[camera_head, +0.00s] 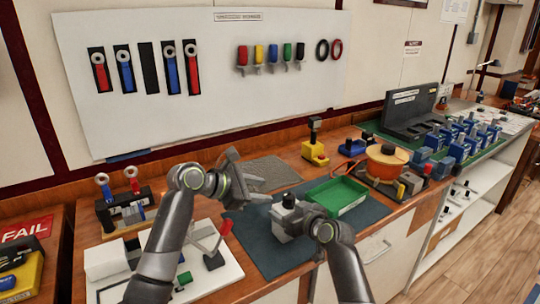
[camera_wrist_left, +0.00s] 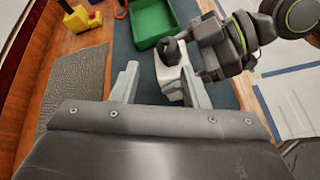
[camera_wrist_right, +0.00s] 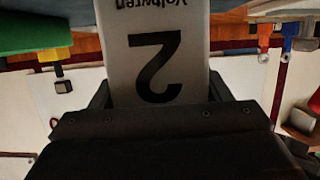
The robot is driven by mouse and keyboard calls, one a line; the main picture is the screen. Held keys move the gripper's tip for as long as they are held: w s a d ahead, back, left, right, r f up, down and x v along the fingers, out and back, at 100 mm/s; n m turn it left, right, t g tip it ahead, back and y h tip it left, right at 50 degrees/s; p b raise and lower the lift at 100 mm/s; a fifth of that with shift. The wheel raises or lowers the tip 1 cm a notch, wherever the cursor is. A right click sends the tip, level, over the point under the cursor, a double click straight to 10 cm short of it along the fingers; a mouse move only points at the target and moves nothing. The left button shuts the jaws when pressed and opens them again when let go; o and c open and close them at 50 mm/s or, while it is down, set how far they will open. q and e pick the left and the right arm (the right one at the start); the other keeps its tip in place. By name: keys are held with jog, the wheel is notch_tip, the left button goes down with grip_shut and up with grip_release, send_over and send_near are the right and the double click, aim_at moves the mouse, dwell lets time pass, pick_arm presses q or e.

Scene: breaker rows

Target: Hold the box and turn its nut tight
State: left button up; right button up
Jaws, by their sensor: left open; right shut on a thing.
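The box (camera_head: 280,236) is pale grey with a dark nut or knob (camera_head: 289,201) on top. In the right wrist view the box's pale face (camera_wrist_right: 155,50) fills the space between the fingers, with an upside-down "2".
A green tray (camera_head: 338,195) lies on the blue mat (camera_head: 268,255) right of the box. An orange-topped pot (camera_head: 386,160) stands farther right. A yellow block (camera_head: 314,153) stands behind. A white board (camera_head: 215,268) with small parts lies at left.

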pick_arm(q)
jog(key=w+d+r+n+g+y, duration=0.1)
jog(key=r+n+g+y, duration=0.1)
jog(key=n, duration=1.5)
jog(key=w+d+r+n+g+y, duration=0.1)
jog(key=r+n, duration=0.5)
jog(key=n, duration=1.2)
jog(key=w+g+y, duration=0.1)
jog(key=g+y, duration=0.1)
jog(key=g, duration=0.1)
jog(key=shift+w+d+n+y, duration=0.25)
jog(key=shift+d+n+y, duration=0.05)
jog(key=shift+d, duration=0.1)
